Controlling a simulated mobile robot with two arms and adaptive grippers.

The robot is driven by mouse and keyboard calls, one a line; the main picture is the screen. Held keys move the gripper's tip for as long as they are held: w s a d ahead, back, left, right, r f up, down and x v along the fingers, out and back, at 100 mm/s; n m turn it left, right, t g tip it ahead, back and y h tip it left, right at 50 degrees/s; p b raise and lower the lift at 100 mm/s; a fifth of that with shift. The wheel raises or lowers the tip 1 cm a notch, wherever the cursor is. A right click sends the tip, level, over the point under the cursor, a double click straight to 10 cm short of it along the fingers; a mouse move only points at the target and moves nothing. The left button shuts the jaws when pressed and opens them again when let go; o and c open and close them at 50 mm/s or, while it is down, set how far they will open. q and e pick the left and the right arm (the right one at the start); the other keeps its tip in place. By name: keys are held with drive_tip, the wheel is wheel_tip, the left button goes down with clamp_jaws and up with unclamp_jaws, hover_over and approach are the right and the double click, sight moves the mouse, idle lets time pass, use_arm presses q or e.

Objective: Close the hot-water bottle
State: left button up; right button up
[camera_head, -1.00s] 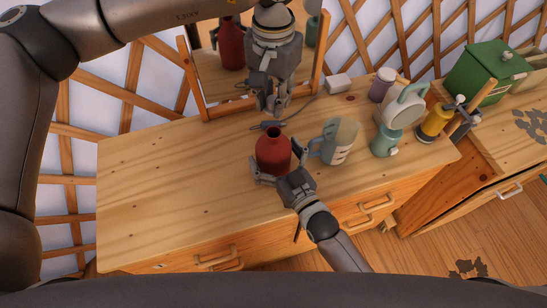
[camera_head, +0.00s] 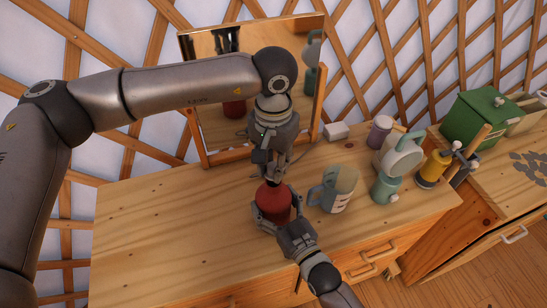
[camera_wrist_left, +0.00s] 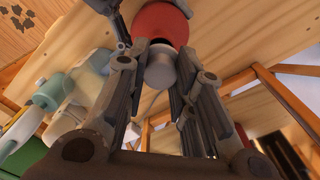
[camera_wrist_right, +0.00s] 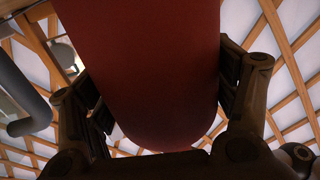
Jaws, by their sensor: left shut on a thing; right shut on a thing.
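The red hot-water bottle (camera_head: 273,203) stands upright at the desk's front, its body between the fingers of my right gripper (camera_head: 275,213), which is shut on it. It fills the middle of the right wrist view (camera_wrist_right: 150,75). My left gripper (camera_head: 271,176) points down directly over the bottle's mouth, shut on a small pale grey stopper (camera_wrist_left: 160,68). In the left wrist view the stopper sits between the fingertips, against the bottle's red top (camera_wrist_left: 160,22). The mouth is hidden, so I cannot tell how far the stopper is in.
Farther right are a teal and white appliance (camera_head: 392,165), a purple jar (camera_head: 379,131) and a yellow container (camera_head: 433,166). A mirror (camera_head: 225,90) stands behind. The desk's left part (camera_head: 160,225) is clear.

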idle(0.5)
use_arm(q)
drive_tip(key=shift+f, duration=0.85)
drive_tip(key=shift+f, duration=0.55)
use_arm(e)
drive_tip(key=c, duration=0.5)
use_arm(q)
drive_tip(key=m, duration=0.6)
drive_tip(key=shift+m, duration=0.3)
use_arm(e)
drive_tip(key=shift+c, duration=0.2)
use_arm(q)
drive_tip(key=o, duration=0.7)
